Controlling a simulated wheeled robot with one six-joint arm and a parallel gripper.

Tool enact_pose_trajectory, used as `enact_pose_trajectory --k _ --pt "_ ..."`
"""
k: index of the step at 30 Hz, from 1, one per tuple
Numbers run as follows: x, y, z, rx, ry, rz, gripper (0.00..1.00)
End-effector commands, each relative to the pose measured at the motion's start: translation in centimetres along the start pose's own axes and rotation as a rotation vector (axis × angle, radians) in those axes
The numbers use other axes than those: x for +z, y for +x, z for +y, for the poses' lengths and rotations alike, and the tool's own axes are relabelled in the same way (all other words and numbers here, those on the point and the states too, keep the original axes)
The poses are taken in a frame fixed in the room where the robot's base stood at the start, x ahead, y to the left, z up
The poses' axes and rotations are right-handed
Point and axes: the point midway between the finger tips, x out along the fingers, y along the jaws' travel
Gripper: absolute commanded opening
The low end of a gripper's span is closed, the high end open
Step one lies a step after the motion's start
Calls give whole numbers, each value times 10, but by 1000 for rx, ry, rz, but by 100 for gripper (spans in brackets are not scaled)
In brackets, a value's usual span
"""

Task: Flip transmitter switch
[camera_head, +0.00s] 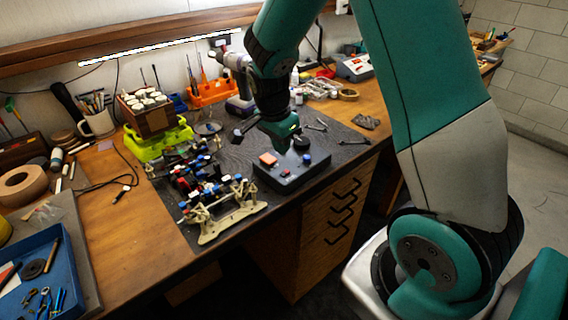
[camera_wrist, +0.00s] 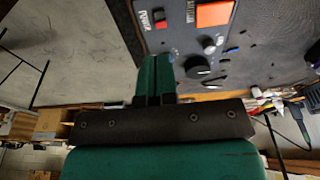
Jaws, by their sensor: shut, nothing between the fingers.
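The transmitter (camera_head: 290,180) is a dark box on the mat near the bench's front edge, with an orange-red button and knobs on top. A small red switch (camera_wrist: 161,21) sits beside a "POWER" label, left of the large orange button (camera_wrist: 215,13). My gripper (camera_wrist: 155,58) is shut and empty, its green fingertips pointing toward the switch. In the head view my gripper (camera_head: 285,144) is at the box's far side. Whether the fingertips touch the panel, I cannot tell.
A partly built racecar chassis (camera_head: 205,190) lies left of the transmitter. A lime-green stand (camera_head: 158,138) is behind it. Wrenches (camera_head: 350,141) lie on the mat to the right. A blue tool tray (camera_head: 40,275) is at the far left.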

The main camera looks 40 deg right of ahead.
Motion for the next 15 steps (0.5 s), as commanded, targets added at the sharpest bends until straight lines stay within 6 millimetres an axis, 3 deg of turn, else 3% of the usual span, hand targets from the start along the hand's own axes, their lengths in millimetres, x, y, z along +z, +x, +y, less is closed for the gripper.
enact_pose_trajectory --k 6,15 --pt "1 43 1 5 -4 -1 0" --pt "2 74 0 0 -6 -1 0"
